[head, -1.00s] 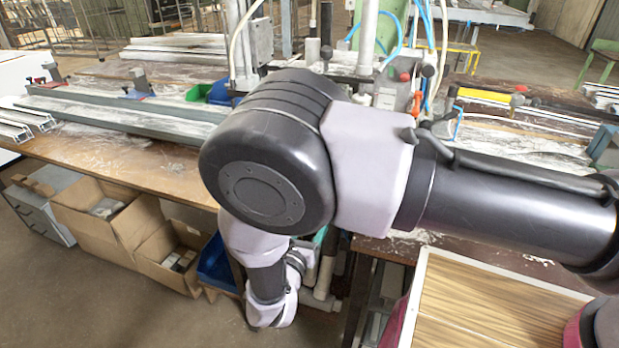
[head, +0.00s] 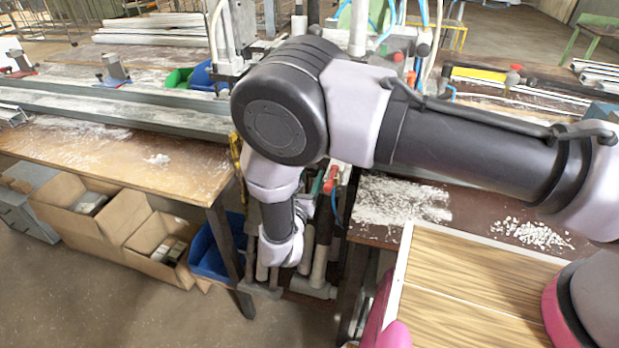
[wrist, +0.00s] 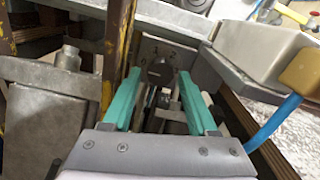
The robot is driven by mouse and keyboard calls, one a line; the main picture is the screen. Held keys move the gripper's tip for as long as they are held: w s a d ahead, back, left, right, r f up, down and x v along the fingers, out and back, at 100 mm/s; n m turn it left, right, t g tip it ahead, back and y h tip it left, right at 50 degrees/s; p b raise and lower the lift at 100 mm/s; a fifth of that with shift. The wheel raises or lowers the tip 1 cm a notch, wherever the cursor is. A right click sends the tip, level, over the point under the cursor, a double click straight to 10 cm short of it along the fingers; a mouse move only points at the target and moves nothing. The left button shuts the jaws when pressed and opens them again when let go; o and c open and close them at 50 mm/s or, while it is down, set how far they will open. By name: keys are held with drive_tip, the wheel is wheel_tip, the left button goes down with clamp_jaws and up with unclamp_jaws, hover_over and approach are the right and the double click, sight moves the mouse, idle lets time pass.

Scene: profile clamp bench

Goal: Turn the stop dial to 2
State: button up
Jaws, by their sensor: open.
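In the wrist view, the stop dial (wrist: 160,71) is a small dark round knob on a grey plate (wrist: 186,52) with faint marks around it. The marks are too small to read for sure, and I cannot tell which one the dial points to. My gripper (wrist: 158,77) has two teal fingers, spread apart, with the dial showing between their tips. I see no contact with the dial.
A yellow-edged post (wrist: 117,45) and a grey metal block (wrist: 50,110) stand close on the left. A grey housing (wrist: 262,50) and a blue hose (wrist: 275,122) are on the right. Wooden benches (head: 150,165) flank my arm, with cardboard boxes (head: 95,215) below.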

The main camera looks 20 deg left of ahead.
drive_tip(key=shift+w, duration=0.2)
clamp_jaws()
